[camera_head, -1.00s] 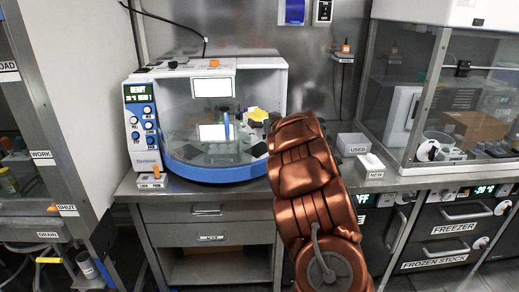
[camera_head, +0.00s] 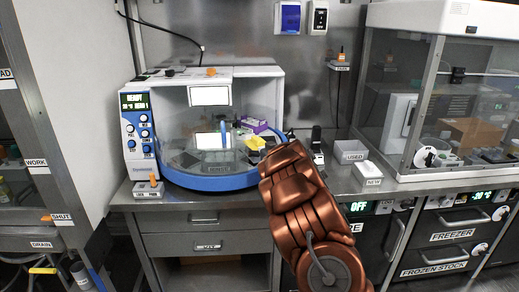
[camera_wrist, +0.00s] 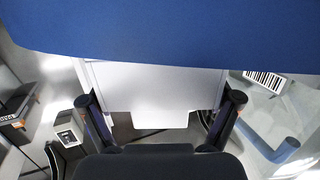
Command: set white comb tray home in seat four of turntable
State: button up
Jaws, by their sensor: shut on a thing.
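A white-and-blue machine (camera_head: 268,92) stands on the bench in the head view, its display reading READY. Behind its clear curved front and above the blue rim (camera_head: 205,183) is the turntable area, with a yellow piece (camera_head: 255,142) and a purple piece (camera_head: 254,125) at the right. My gripper (camera_wrist: 163,105) is shut on a white piece (camera_wrist: 150,85), apparently the comb tray, which spans between the two fingers in the wrist view. My copper arm hides the gripper and tray in the head view. I cannot make out the seat numbers.
A broad blue surface (camera_wrist: 160,30) fills the top of the wrist view, very close. A blue bar (camera_wrist: 265,140) and a barcode label (camera_wrist: 264,80) are at its right. The USED bin (camera_head: 350,150) and NEW box (camera_head: 370,172) stand right of my arm.

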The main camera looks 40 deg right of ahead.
jog(key=shift+f, duration=0.2)
jog(key=o, duration=0.9)
jog(key=shift+r, duration=0.3)
jog(key=shift+s+a, duration=0.15)
jog(key=shift+s, duration=0.55)
jog(key=b+v, duration=0.1)
jog(key=v, duration=0.9)
jog(key=shift+s, duration=0.3)
jog(key=shift+a, duration=0.1)
